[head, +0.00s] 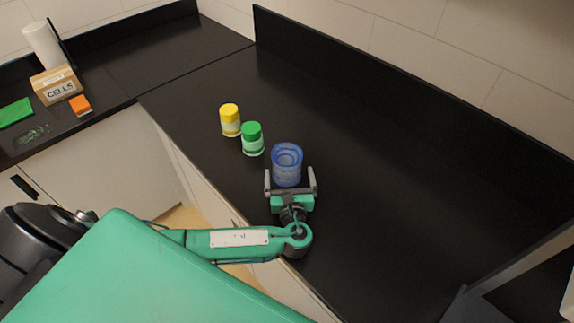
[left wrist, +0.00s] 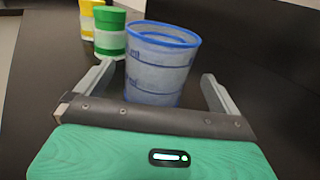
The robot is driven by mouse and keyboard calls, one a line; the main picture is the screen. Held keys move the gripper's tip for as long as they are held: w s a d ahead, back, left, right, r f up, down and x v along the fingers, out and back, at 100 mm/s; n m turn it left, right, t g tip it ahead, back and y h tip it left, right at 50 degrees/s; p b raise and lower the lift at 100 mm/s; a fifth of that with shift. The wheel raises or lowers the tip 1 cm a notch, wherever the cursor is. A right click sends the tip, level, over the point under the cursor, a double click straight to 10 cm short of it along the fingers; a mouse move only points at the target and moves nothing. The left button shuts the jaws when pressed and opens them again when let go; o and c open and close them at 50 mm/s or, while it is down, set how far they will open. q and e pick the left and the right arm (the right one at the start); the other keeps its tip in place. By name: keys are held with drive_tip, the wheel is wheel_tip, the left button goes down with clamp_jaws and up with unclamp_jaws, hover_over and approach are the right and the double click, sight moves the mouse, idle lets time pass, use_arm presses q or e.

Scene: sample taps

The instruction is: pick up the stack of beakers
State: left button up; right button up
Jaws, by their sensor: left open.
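The stack of beakers (head: 287,165) is translucent with blue rims and stands upright on the black counter. Nested rims show inside its mouth in the head view. It also shows in the left wrist view (left wrist: 160,62), just in front of my left gripper. My left gripper (head: 291,176) is open, with one finger on each side of the stack's near part. In the left wrist view my left gripper (left wrist: 160,82) has a gap between each finger and the beaker wall. My right gripper is not in view.
A green-lidded jar (head: 252,139) stands left of the stack, with a yellow-lidded jar (head: 230,120) beyond it. The counter (head: 400,190) is clear to the right. A cardboard box marked CELLS (head: 57,84), an orange item (head: 80,105) and a paper roll (head: 43,45) stand far left.

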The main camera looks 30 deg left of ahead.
sight(287, 163)
use_arm(q)
drive_tip(key=p+x, duration=0.1)
drive_tip(key=x, duration=0.1)
drive_tip(key=p+x, duration=0.1)
drive_tip(key=x, duration=0.1)
drive_tip(key=shift+w+a+r, duration=0.15)
drive_tip(key=shift+a+r, duration=0.05)
drive_tip(key=shift+a, duration=0.1)
drive_tip(key=shift+w+a, duration=0.1)
drive_tip(key=shift+w, duration=0.05)
drive_tip(key=shift+c, duration=0.9)
drive_tip(key=c, duration=0.9)
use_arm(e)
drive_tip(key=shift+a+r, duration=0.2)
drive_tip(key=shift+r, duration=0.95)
use_arm(q)
drive_tip(key=shift+o, duration=0.2)
